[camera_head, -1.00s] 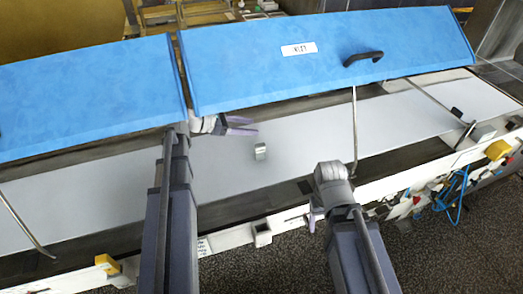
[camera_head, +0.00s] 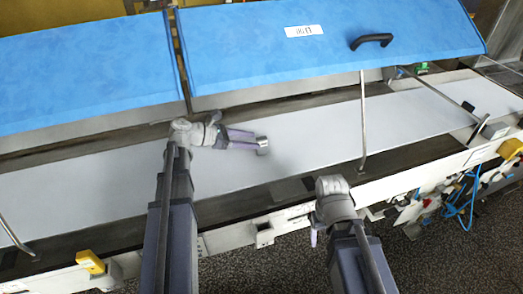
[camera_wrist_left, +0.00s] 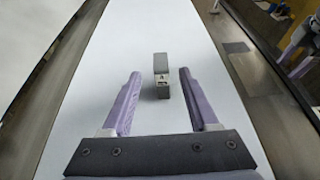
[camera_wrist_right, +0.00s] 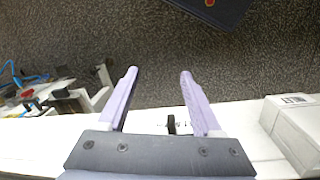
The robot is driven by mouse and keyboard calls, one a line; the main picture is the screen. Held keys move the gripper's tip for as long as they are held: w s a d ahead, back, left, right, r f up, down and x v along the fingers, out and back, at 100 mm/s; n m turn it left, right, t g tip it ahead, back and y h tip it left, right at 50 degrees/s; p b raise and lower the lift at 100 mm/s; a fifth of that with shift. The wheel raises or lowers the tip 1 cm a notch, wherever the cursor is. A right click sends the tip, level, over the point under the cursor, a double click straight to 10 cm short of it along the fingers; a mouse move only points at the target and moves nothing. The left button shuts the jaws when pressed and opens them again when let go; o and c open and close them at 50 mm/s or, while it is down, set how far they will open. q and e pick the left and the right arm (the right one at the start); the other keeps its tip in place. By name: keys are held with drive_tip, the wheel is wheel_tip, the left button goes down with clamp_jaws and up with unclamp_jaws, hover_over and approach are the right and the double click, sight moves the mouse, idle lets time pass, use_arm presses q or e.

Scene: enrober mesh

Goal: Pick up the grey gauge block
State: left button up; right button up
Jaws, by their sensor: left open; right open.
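The grey gauge block (camera_head: 262,145) stands upright on the white mesh belt (camera_head: 310,135). My left gripper (camera_head: 250,140) is open, its purple fingers pointing right at the block. In the left wrist view the block (camera_wrist_left: 161,75) shows just ahead of the fingertips and between their lines, a little nearer the right finger; my left gripper (camera_wrist_left: 159,75) holds nothing. My right gripper (camera_head: 314,238) hangs at the machine's front edge, mostly hidden by its wrist in the head view. In the right wrist view my right gripper (camera_wrist_right: 158,73) is open and empty.
Blue hinged covers (camera_head: 330,45) with a black handle (camera_head: 371,41) stand raised behind the belt. A metal strut (camera_head: 362,120) rises right of the block. Yellow parts (camera_head: 90,262), blue hoses (camera_head: 462,196) and fittings line the front rail. The belt around the block is clear.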

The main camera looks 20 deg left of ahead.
sight(258, 142)
use_arm(q)
drive_tip(key=shift+b+x, duration=0.5)
drive_tip(key=shift+x, duration=0.55)
drive_tip(key=shift+w+d+f, duration=0.1)
drive_tip(key=shift+w+d, duration=0.05)
drive_tip(key=shift+d, duration=0.1)
drive_tip(key=shift+w+d+f+b, duration=0.15)
drive_tip(key=shift+d+f+b, duration=0.15)
drive_tip(key=shift+b, duration=0.05)
drive_tip(key=b+x, duration=0.1)
drive_tip(key=x, duration=0.2)
drive_tip(key=shift+d+f+b, duration=0.2)
drive_tip(key=shift+f+b, duration=0.05)
drive_tip(key=shift+b, duration=0.05)
drive_tip(key=shift+w+d, duration=0.25)
drive_tip(key=shift+d, duration=0.05)
drive_tip(key=shift+c, duration=0.3)
clamp_jaws()
